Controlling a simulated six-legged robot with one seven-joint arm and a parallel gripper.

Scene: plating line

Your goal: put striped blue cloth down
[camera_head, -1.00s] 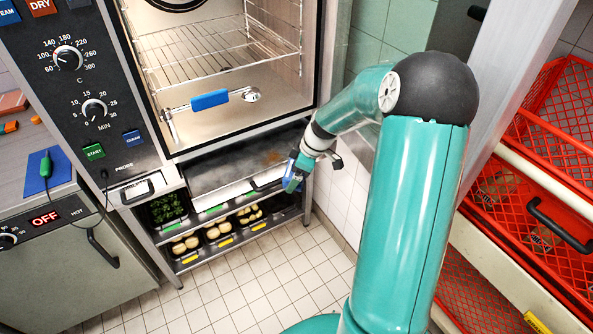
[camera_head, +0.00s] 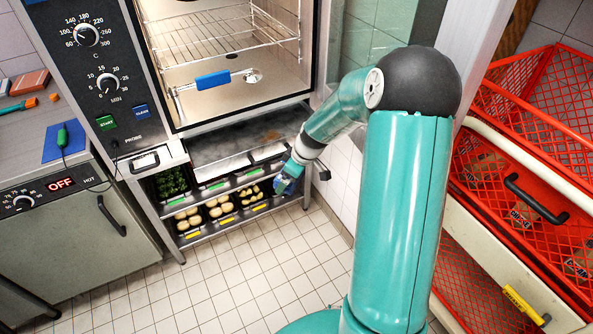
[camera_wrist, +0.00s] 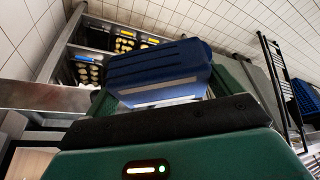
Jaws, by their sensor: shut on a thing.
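The striped blue cloth (camera_wrist: 160,68) shows in the wrist view as a dark blue folded bundle with a pale stripe along its lower side. My gripper (camera_wrist: 158,92) is shut on it, with green fingers at either side. In the head view my gripper (camera_head: 288,178) is low, by the right end of the rack under the oven. Only a small blue patch of the cloth shows there, and the gripper is too small to see in detail. I cannot tell whether the cloth touches anything besides my gripper.
The rack (camera_head: 187,237) under the open oven (camera_head: 222,60) holds several trays of food. A probe lies on a blue mat (camera_head: 64,142) on the left counter. Red mesh crates (camera_head: 520,190) stand on the right. Tiled floor (camera_head: 250,285) in front of the rack is clear.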

